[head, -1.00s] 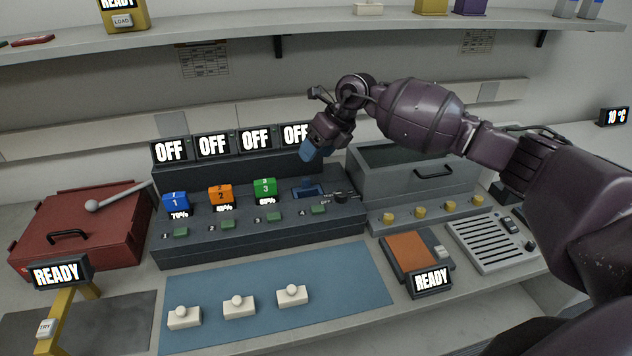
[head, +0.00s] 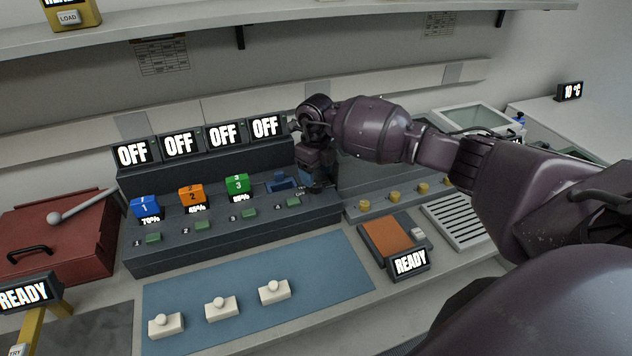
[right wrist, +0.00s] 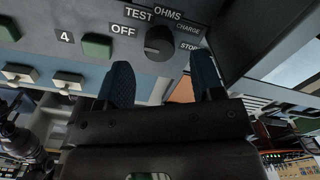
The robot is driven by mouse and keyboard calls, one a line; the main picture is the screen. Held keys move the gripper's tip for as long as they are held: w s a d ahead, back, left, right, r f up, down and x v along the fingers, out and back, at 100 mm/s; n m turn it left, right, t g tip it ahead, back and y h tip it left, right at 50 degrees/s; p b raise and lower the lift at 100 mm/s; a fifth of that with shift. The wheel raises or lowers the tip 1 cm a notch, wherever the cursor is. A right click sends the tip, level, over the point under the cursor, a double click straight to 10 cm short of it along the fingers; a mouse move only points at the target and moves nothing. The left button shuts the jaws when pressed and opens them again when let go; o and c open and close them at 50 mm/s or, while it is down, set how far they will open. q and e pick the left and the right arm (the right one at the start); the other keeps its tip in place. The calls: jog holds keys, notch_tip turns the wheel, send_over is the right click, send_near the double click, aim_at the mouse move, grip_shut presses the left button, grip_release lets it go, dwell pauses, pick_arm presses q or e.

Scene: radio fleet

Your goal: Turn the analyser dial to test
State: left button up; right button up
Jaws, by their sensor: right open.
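The analyser (head: 210,245) is a dark grey console with several OFF screens (head: 178,144) along its back. In the right wrist view its dial (right wrist: 159,43) is a round black knob ringed by the labels OFF, TEST, OHMS, CHARGE and one partly covered label. The knob's pale mark seems to point left, towards OFF. My right gripper (right wrist: 162,72) is open, its two blue fingers to either side of the knob's near edge; I cannot tell whether they touch it. In the head view my right gripper (head: 312,180) largely hides the dial. My left gripper is not in view.
Blocks numbered 1 (head: 145,207), 2 (head: 192,195) and 3 (head: 237,184) sit in the console; the fourth bay (head: 279,182) is empty. A blue mat (head: 250,285) in front holds three white pieces. An orange-topped pad (head: 387,236) stands right, a red case (head: 55,240) left.

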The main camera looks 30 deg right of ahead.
aim_at(316, 183)
jog(key=shift+f, duration=1.75)
jog(key=c, duration=0.9)
jog(key=shift+r+m, duration=0.1)
jog(key=shift+m, duration=0.2)
jog(key=m+p, duration=0.2)
jog(key=m, duration=0.3)
jog(key=shift+m+p, duration=0.6)
jog(key=shift+m, duration=0.9)
